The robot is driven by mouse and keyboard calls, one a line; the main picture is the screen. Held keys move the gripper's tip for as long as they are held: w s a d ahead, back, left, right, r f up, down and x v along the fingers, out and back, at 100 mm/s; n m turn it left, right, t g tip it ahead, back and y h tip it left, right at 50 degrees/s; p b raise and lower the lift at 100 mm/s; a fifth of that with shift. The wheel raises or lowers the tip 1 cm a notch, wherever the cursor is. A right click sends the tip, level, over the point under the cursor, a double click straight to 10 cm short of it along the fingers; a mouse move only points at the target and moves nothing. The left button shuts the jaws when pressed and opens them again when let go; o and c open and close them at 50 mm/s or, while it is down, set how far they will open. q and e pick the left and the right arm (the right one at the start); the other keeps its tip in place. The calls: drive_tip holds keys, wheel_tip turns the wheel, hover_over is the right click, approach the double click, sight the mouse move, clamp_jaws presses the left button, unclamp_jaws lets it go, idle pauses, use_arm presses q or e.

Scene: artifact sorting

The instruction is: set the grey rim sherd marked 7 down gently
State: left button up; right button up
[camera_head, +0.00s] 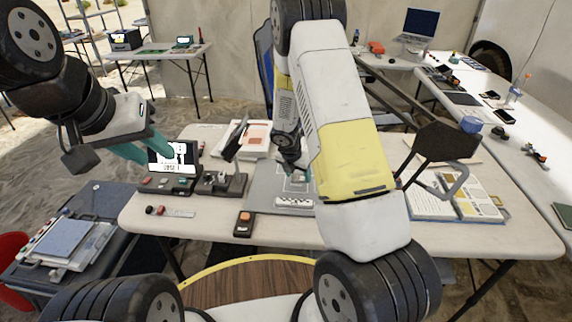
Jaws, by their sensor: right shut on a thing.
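My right gripper (299,174) is over the grey mat (267,190) on the middle table. My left gripper (158,158) is at the left, in front of the lit screen. Its two teal fingers are apart and nothing shows between them.
A screen device (172,160) and a dark stand (222,183) are to the left. A small orange-topped device (244,224) is near the front edge. An open binder (455,197) lies right; the front right tabletop is clear.

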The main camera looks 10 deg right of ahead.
sight(294, 176)
drive_tip(key=shift+w+a+f, duration=0.15)
drive_tip(key=shift+w+a, duration=0.05)
drive_tip(key=shift+w, duration=0.85)
wheel_tip(294, 176, down, 4)
drive_tip(key=shift+w+a+r, duration=0.1)
drive_tip(key=shift+r, duration=0.1)
drive_tip(key=o, duration=1.5)
drive_tip(key=shift+r, duration=0.1)
